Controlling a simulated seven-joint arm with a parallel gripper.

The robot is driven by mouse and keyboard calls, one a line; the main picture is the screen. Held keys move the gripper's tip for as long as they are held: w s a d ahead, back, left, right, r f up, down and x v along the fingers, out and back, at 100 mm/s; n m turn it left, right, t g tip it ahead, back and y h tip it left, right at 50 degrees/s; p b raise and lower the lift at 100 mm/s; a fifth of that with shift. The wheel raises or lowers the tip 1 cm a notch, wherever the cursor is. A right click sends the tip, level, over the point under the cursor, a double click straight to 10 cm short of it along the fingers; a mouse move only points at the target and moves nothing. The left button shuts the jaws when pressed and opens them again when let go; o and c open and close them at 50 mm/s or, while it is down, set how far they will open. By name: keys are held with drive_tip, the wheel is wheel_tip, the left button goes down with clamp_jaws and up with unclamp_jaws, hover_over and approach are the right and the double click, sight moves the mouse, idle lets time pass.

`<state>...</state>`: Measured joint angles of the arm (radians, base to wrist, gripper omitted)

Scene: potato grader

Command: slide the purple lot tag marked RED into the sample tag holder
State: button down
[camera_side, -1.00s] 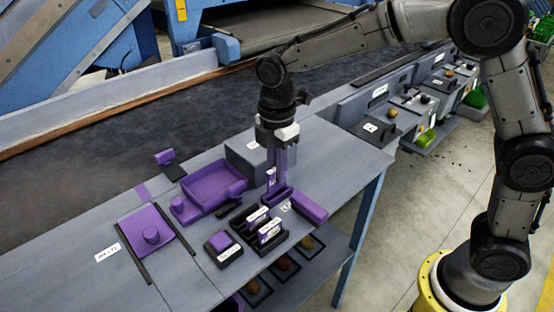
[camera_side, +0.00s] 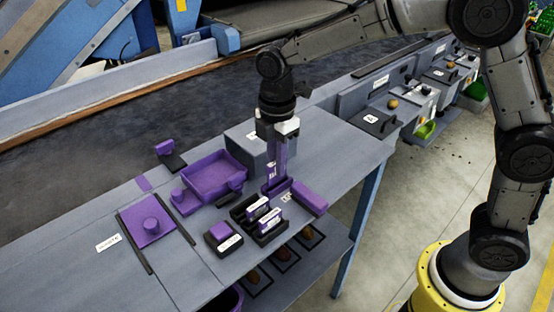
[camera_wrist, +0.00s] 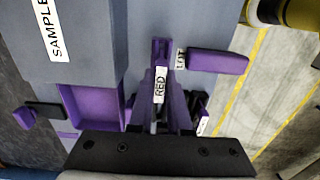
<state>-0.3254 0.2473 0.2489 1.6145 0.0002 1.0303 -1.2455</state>
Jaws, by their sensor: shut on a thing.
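My gripper (camera_side: 276,160) points down and is shut on the purple lot tag (camera_wrist: 160,85), whose white label reads RED in the wrist view. In the side view the tag (camera_side: 271,170) hangs upright below my gripper. Its lower end is at the low purple holder (camera_side: 276,189), in front of the grey box; how far it sits inside the slot is hidden. The holder also shows around the tag's far end in the wrist view (camera_wrist: 161,43).
The grey box labelled SAMPLE (camera_wrist: 85,35) stands close beside the holder. A purple block (camera_side: 309,198) lies close on the right. A black rack with labelled tags (camera_side: 258,222) is in front. A purple tray (camera_side: 214,178) is on the left.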

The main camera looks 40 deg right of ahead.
drive_tip(key=shift+f, duration=1.25)
idle(0.3)
drive_tip(key=shift+c, duration=2.3)
unclamp_jaws()
drive_tip(key=shift+r, duration=3.55)
